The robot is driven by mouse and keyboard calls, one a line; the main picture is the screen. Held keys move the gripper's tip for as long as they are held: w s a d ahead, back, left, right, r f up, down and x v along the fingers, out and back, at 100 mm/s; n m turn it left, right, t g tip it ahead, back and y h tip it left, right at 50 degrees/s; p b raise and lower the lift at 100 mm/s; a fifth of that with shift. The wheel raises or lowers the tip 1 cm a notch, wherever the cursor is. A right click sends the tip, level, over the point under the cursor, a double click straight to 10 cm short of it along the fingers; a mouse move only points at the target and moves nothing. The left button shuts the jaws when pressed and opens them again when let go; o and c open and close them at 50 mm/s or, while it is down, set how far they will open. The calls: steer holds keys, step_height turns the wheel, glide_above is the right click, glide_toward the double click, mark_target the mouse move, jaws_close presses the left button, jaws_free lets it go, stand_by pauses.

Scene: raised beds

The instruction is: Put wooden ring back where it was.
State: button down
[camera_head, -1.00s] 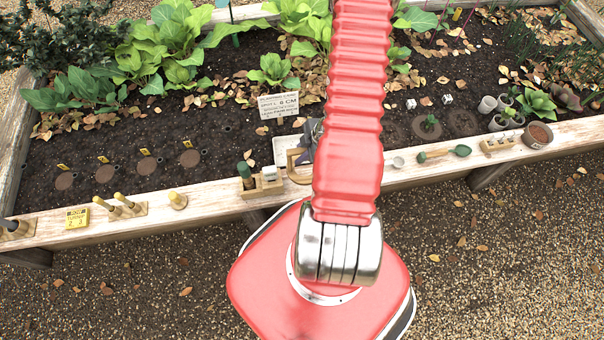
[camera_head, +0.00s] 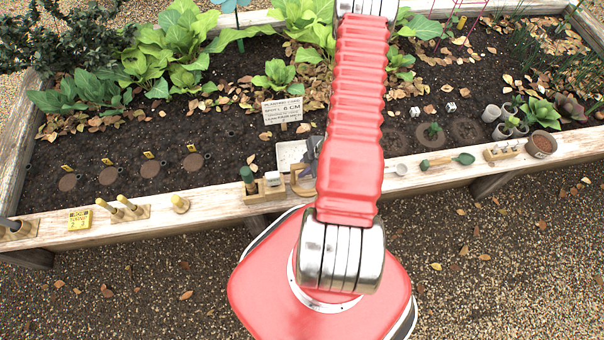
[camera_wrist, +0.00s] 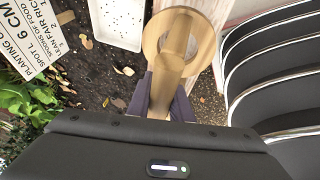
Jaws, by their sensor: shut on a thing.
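The wooden ring (camera_wrist: 152,38) is pale tan and shows at the top of the wrist view, over the bed's plank edge and soil. A thick tan stem (camera_wrist: 170,66) of the same wood overlaps its near side. My gripper (camera_wrist: 166,98) has its dark purple fingers closed on either side of this stem. In the head view the gripper (camera_head: 311,152) is partly hidden behind my red arm, just above the plank. Tan wood (camera_head: 302,188) shows right below it. I cannot tell whether the ring touches the plank.
A white tray (camera_head: 288,152) lies just behind the gripper. A wooden holder with a green-topped tool (camera_head: 247,178) stands to the left on the plank (camera_head: 225,200). A white planting sign (camera_head: 282,109) stands in the soil. A green-handled trowel (camera_head: 440,160) lies to the right.

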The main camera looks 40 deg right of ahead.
mark_target(297, 178)
steer(key=shift+f, duration=1.8)
steer(key=shift+f, duration=0.1)
steer(key=c, duration=1.6)
jaws_free()
steer(key=shift+v, duration=6.1)
